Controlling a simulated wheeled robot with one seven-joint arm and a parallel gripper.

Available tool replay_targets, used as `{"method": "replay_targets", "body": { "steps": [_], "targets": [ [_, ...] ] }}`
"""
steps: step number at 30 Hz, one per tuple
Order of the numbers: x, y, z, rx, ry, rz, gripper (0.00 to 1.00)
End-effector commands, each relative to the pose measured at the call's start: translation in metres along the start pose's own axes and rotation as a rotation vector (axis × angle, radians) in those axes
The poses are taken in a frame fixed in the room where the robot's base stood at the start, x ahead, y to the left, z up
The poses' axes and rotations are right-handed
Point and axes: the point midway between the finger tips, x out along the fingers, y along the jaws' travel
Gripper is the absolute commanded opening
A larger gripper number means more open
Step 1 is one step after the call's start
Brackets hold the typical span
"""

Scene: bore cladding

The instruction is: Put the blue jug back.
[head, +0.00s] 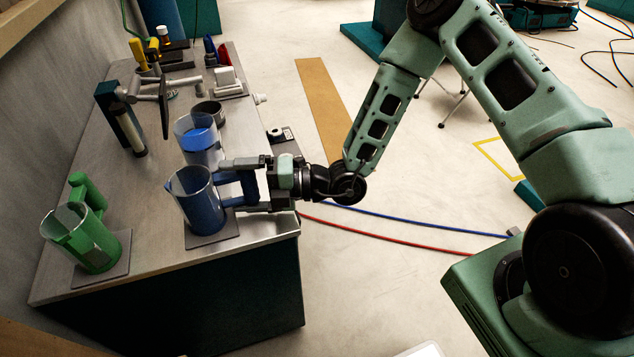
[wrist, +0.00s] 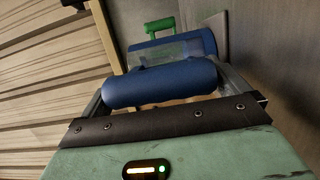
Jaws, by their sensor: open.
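The blue jug (head: 199,207) stands upright on a grey square pad (head: 228,240) near the front right of the bench. My gripper (head: 232,184) is at the jug's right side, with its fingers on either side of the blue handle. In the wrist view the blue handle (wrist: 160,84) lies across between the open fingers of my gripper (wrist: 165,95), with the jug body (wrist: 198,44) just behind it. The fingers are open. Whether either finger touches the handle cannot be told.
A green jug (head: 96,247) stands on another pad (head: 119,264) at the bench's front left. A clear vessel with a blue band (head: 198,138) stands close behind the blue jug. A round-headed stand (head: 164,103) and a dark cup (head: 209,112) are farther back. Bench (head: 150,215) between jugs is clear.

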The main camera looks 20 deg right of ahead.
Motion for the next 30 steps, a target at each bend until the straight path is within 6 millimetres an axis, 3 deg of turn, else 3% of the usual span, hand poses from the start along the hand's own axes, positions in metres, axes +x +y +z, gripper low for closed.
{"method": "replay_targets", "body": {
  "steps": [9,18,25,30],
  "targets": [
    [-0.079,0.003,0.003,0.003,-0.012,-0.003,1.0],
    [-0.142,0.003,0.002,0.002,-0.01,-0.003,1.0],
    [-0.166,0.004,0.001,-0.002,-0.004,-0.002,1.0],
    [-0.157,0.019,-0.02,-0.159,0.138,-0.027,1.0]
  ]
}}
